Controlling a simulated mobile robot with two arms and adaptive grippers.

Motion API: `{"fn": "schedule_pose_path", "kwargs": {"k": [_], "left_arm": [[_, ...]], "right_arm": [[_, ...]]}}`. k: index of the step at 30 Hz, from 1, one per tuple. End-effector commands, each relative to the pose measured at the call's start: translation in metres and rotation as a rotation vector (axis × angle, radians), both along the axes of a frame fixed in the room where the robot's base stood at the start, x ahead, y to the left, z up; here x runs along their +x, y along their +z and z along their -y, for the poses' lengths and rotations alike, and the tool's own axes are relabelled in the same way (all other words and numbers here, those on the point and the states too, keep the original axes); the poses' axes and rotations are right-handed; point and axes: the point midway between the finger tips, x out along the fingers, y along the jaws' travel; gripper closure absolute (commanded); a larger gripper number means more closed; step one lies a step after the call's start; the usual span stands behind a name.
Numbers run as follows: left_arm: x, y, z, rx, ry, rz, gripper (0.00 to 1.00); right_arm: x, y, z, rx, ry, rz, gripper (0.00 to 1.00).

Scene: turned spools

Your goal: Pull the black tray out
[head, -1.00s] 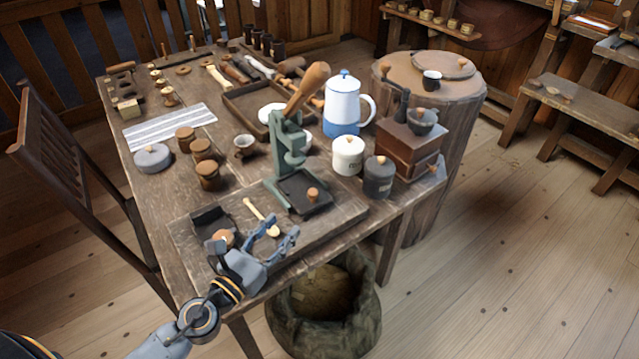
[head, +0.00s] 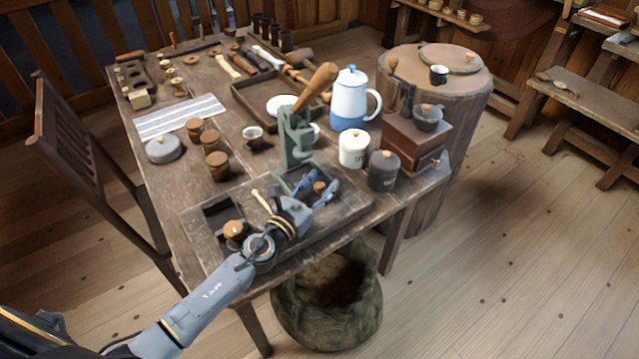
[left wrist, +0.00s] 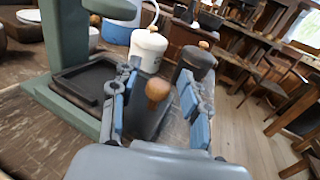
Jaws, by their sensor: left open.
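The black tray (head: 296,179) sits in the base of the green press (head: 295,146), partly hidden by my left gripper in the head view. In the left wrist view the tray (left wrist: 88,80) lies flat inside the green frame. A round wooden knob (left wrist: 158,88) stands on a dark piece at its right side; whether that piece belongs to the tray is hard to tell. My left gripper (head: 323,184) is open, its fingers (left wrist: 160,74) on either side of the knob with gaps visible. My right gripper is not in view.
A white canister (head: 353,149) and a dark canister (head: 383,170) stand close to the right of the press. A wooden spoon (head: 262,201) and a small dark box (head: 217,213) lie to the left. A sack (head: 330,325) stands below the table edge.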

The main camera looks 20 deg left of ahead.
Motion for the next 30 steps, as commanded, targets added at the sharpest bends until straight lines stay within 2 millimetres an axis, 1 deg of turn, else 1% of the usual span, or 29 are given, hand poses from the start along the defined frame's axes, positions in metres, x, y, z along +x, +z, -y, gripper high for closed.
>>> {"fn": "schedule_pose_path", "kwargs": {"k": [4,5,6,8,9,11,12,18,20,23,27,30], "left_arm": [[0.000,0.000,0.000,0.000,0.000,0.000,0.54],[0.000,0.000,0.000,0.000,0.000,0.000,0.56],[0.000,0.000,0.000,0.000,0.000,0.000,0.65],[0.000,0.000,0.000,0.000,0.000,0.000,0.77],[0.000,0.000,0.000,0.000,0.000,0.000,0.85],[0.000,0.000,0.000,0.000,0.000,0.000,0.97],[0.000,0.000,0.000,0.000,0.000,0.000,1.00],[-0.001,0.000,0.000,0.000,0.000,-0.001,1.00],[-0.003,0.000,0.004,-0.001,-0.001,-0.001,1.00],[-0.014,0.000,0.017,-0.002,-0.002,-0.004,1.00],[-0.035,-0.001,0.044,-0.002,-0.002,-0.006,1.00],[-0.047,-0.001,0.058,-0.003,-0.001,-0.006,1.00]], "right_arm": [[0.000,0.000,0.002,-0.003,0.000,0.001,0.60],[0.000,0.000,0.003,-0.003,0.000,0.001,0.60],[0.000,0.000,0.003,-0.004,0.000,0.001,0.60],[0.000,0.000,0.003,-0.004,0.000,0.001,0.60],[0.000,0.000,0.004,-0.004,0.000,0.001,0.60],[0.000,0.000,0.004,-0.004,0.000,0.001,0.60],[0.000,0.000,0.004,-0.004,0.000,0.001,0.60],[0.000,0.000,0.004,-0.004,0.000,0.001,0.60],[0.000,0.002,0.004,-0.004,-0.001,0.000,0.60],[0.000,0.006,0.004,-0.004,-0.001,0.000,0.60],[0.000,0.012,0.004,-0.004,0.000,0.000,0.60],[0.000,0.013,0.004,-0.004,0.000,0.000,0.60]]}}
